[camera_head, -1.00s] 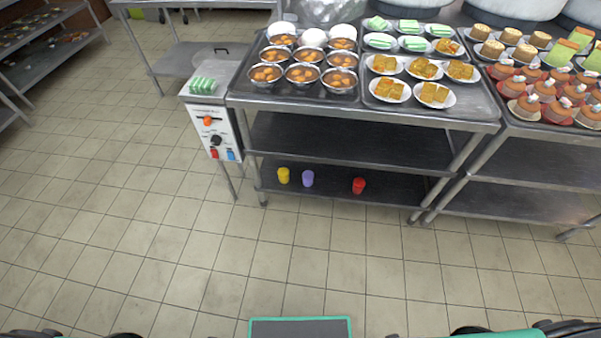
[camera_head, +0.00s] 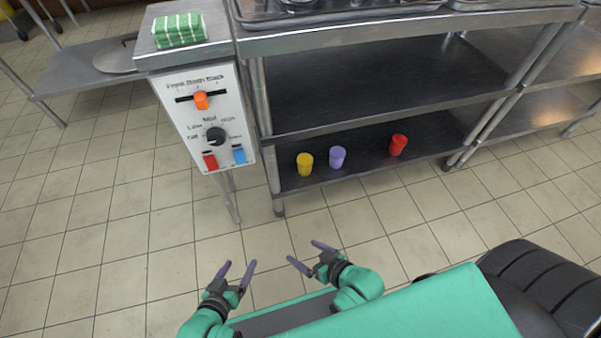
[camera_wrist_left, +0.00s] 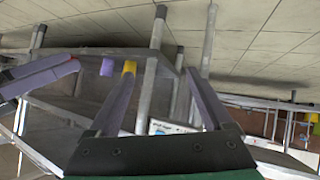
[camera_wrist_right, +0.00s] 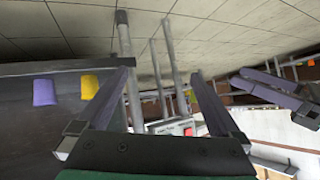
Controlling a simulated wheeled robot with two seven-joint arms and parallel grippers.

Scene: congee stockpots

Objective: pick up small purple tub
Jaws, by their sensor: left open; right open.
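The small purple tub (camera_head: 337,157) stands upright on the dark bottom shelf of the steel table, between a yellow tub (camera_head: 305,164) and a red tub (camera_head: 398,145). It also shows in the left wrist view (camera_wrist_left: 107,66) and in the right wrist view (camera_wrist_right: 44,92). My left gripper (camera_head: 237,270) is open and empty, in front of the shelf and to its left. My right gripper (camera_head: 305,253) is open and empty, nearer the tubs but apart from them.
A control panel (camera_head: 205,118) with an orange slider and several switches stands left of the shelf. A table leg (camera_head: 269,140) rises beside the yellow tub. A middle shelf (camera_head: 370,85) lies above the tubs. The tiled floor in front is clear.

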